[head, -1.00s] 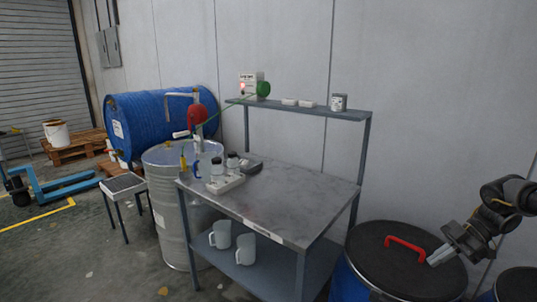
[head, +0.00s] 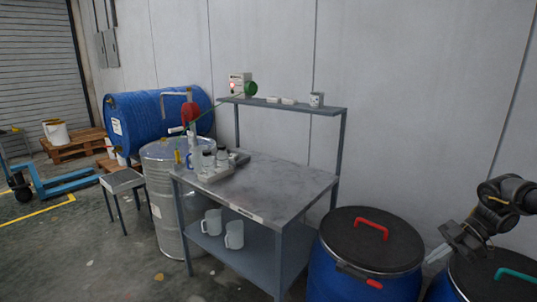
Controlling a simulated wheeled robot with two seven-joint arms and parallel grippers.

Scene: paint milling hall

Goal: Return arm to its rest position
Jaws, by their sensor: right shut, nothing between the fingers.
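My right gripper (head: 439,254) comes in from the right edge in the head view. Its fingers are together with nothing between them, and they point down and left. In the picture it lies between two blue drums with black lids. The drum with the red handle (head: 370,252) is left of the fingers. The drum with the teal handle (head: 490,277) is below and behind them, cut by the frame edge. I cannot tell how far the fingertips are from the lids. My left gripper is not in view.
A grey workbench (head: 285,193) with an upper shelf (head: 290,105) stands left of the drums. The front floor is clear.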

